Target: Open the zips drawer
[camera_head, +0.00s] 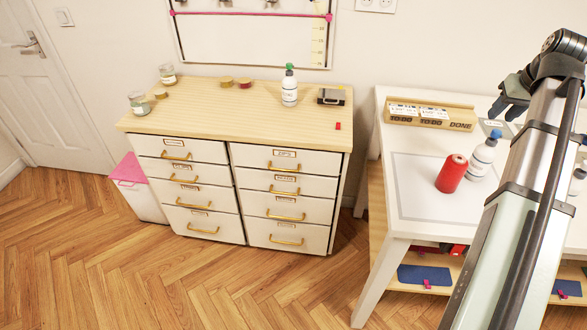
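A white dresser with a wooden top (230,105) stands against the wall at the left of the head view. It has two columns of white drawers with brass handles and small labels, and all look shut. The labels are too small to read surely, so I cannot tell for certain which is the zips drawer. The top right drawer (310,162) has a short label above its handle. My gripper (507,108) is dark and raised over the back of the white table at the right, well away from the drawers. Its opening is unclear.
The white table (408,228) holds a wooden box (462,124), a red spool (452,173) and a spray bottle (482,158). A spray bottle (289,88) and jars stand on the dresser. A pink-topped bin (140,195) is left of it. The wooden floor before the drawers is clear.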

